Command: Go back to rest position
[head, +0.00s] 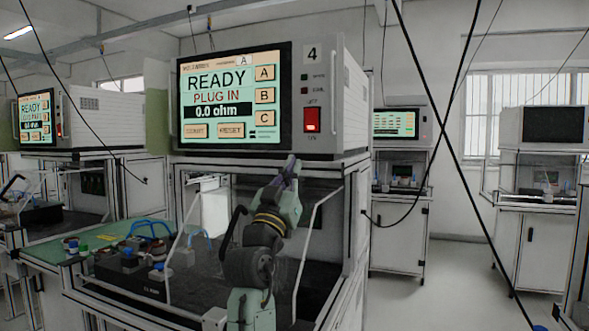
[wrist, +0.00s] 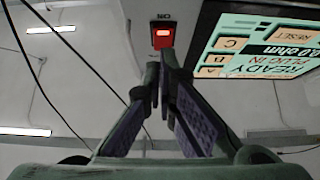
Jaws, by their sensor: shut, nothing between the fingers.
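My gripper (head: 291,167) is at the end of my raised green arm in the head view, just below the tester box numbered 4. In the wrist view my gripper (wrist: 166,75) has its purple-padded fingers brought together with nothing between them. Beyond the fingertips is the lit red switch (wrist: 162,34) of the tester. The same red switch (head: 312,120) is on the right of the tester front in the head view. The tester screen (head: 229,101) reads READY, PLUG IN and 0.0 ohm. No object is held.
The tester (head: 326,75) stands on a cabinet with a clear-panelled opening around my arm. A green bench top (head: 60,250) with small parts and blue cables lies at left. Black cables (head: 447,140) hang in front at right. Other test stations stand behind; floor shows at right.

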